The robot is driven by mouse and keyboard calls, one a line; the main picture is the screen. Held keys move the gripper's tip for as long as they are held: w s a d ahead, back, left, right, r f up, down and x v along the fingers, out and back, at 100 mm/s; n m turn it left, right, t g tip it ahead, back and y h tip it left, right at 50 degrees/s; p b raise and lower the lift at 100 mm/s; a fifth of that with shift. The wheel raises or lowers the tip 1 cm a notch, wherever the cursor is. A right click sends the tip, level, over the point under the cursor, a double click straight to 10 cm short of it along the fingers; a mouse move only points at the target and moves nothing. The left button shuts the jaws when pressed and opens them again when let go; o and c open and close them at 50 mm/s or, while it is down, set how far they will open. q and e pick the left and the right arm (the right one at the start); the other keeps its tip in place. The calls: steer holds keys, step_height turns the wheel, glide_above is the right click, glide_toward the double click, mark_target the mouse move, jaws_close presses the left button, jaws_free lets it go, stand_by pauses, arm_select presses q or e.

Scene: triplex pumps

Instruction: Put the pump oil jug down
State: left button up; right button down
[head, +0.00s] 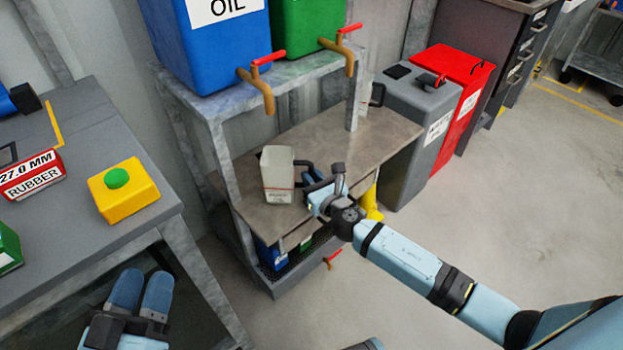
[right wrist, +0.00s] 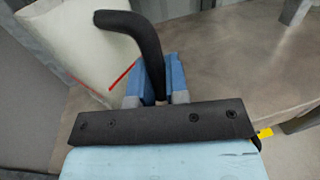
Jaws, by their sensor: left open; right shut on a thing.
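The pump oil jug (head: 277,178) is a pale, open-topped container with a dark handle on its right side. It is at the middle shelf (head: 330,140) of the rack; I cannot tell whether its base touches the shelf. My right gripper (head: 310,182) is shut on the handle. In the right wrist view the blue fingers (right wrist: 158,85) clasp the black handle, and the jug's pale wall (right wrist: 75,45) with a red line shows at the upper left. My left gripper (head: 141,290) is open and empty, low at the left beside the workbench.
A blue oil tank (head: 210,55) and a green tank (head: 300,20) with red-handled taps stand on the rack top. A rack post (head: 357,90) rises right of the jug. Bare shelf lies behind and right. A grey bin (head: 410,130) and red bin (head: 458,75) stand right.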

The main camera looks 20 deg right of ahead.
steer(key=shift+f, duration=0.15)
steer(key=c, duration=1.1)
jaws_free()
steer(key=shift+r, duration=0.2)
steer(key=s, duration=0.4)
steer(key=s+d, duration=0.1)
steer(key=s, duration=0.3)
steer(key=s+p, duration=0.1)
steer(key=s, duration=0.3)
steer(key=shift+d, duration=0.4)
